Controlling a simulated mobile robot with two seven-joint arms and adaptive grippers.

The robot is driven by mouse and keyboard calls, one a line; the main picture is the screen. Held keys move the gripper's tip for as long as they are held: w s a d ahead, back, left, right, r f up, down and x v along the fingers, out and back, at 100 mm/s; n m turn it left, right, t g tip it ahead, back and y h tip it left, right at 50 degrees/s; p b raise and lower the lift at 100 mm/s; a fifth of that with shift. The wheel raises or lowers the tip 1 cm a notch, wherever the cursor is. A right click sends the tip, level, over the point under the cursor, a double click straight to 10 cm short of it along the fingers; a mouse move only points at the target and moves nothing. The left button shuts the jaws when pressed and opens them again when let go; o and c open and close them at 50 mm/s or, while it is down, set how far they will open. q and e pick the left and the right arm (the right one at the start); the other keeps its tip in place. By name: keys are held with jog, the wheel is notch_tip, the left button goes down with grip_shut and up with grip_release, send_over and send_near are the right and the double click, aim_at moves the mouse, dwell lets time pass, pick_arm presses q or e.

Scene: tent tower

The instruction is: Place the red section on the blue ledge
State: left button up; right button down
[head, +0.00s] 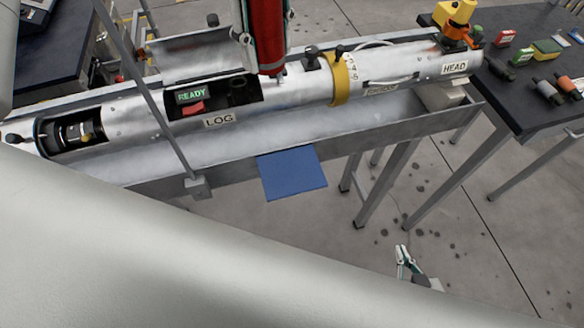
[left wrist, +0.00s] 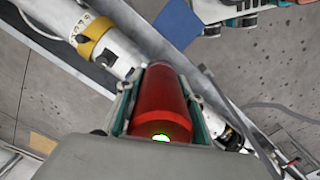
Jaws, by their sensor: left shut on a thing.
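The red section (head: 267,36) is a glossy red cylinder. My left gripper (head: 262,58) is shut on it and holds it above the opened white tube at the top middle of the head view. In the left wrist view the red section (left wrist: 160,103) lies between the gripper's two fingers (left wrist: 160,88). The blue ledge (head: 292,173) is a bare flat plate at the near side of the metal trough, below and right of the red section; it also shows in the left wrist view (left wrist: 180,24). My right gripper (head: 404,265) is low at the right, apart from both; its jaw opening is unclear.
The long white tube (head: 300,85), with openings, a yellow band (head: 342,80) and a HEAD label, lies in the trough (head: 235,165). A thin grey bar (head: 150,90) slants across it. A dark table (head: 535,100) with small objects stands at right. The floor is mostly clear.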

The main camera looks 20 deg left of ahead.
pick_arm(q)
jog(key=s+d+r+n+b, duration=0.1)
jog(key=s+d+r+n, duration=0.1)
jog(key=s+d+n, duration=0.55)
jog(key=n+b, duration=0.1)
jog(key=n, duration=0.2)
send_over(293, 170)
notch_tip(293, 170, down, 16)
jog(key=shift+f, duration=2.1)
jog(key=shift+f+b, duration=0.1)
jog(key=shift+b, duration=0.25)
jog(key=o, duration=1.5)
jog(key=shift+c, duration=0.2)
